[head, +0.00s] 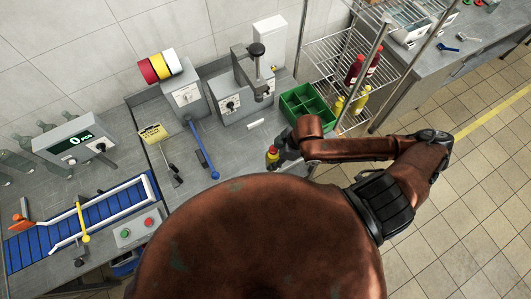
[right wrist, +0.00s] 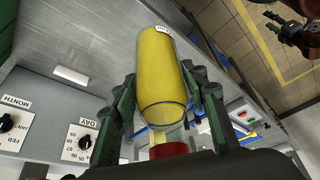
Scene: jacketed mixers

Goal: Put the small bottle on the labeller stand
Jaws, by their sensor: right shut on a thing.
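The small bottle, yellow with a red cap (head: 272,150), is in my right gripper (head: 284,152) above the bench, in front of the green crate. In the right wrist view the yellow bottle (right wrist: 163,75) lies between both fingers of the right gripper (right wrist: 160,95), its red cap toward the palm. A grey machine with dials and a black-knobbed press (head: 257,50) stands at the back of the bench. Its MONTH and DAY dials (right wrist: 80,140) show in the right wrist view. I cannot tell which part is the labeller stand.
A green divided crate (head: 306,104) stands right of the press, beside a wire rack (head: 340,50) with red and yellow bottles. Left are a box with coloured rolls (head: 187,99), a blue-handled tool (head: 203,150) and a blue conveyor (head: 50,240). Some bench in front of the press is clear.

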